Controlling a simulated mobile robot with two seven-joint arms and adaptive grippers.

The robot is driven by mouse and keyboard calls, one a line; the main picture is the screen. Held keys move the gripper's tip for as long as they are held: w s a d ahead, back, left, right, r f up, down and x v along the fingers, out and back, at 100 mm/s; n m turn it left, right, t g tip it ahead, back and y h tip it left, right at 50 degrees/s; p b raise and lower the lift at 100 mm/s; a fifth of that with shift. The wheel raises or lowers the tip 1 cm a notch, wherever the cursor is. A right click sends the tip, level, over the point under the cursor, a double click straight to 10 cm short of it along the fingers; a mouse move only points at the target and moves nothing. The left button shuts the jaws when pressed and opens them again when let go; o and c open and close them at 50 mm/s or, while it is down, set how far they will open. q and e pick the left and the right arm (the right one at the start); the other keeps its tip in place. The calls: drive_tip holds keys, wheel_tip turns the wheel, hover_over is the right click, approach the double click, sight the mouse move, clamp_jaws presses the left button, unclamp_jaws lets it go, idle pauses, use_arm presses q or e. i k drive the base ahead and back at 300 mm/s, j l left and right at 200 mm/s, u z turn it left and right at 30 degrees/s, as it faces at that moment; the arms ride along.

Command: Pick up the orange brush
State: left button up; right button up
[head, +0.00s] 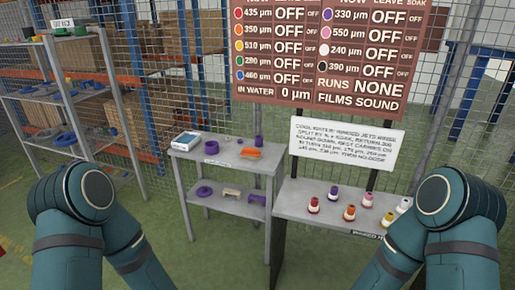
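A small orange item (251,152), which looks like the orange brush, lies on the top shelf of a grey two-tier stand (215,160) in the middle of the head view. It is near the right end of that shelf. Its bristles and exact shape are too small to tell. My two teal arms show at the lower left and lower right. Neither gripper is in view, and nothing is seen touching the orange item.
Purple pieces and a white-blue box (186,140) share the stand. A bench (330,214) with several small coloured bottles stands to its right. A wire fence rises behind, with a dark red board (320,50). A grey rack (70,100) stands left. Green floor lies in front.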

sight(249, 153)
drive_tip(key=i+j+z, duration=0.2)
drive_tip(key=i+j, duration=0.15)
drive_tip(key=i, duration=0.15)
drive_tip(key=i+j+z, duration=0.15)
drive_tip(key=i+j, duration=0.25)
drive_tip(key=i, duration=0.1)
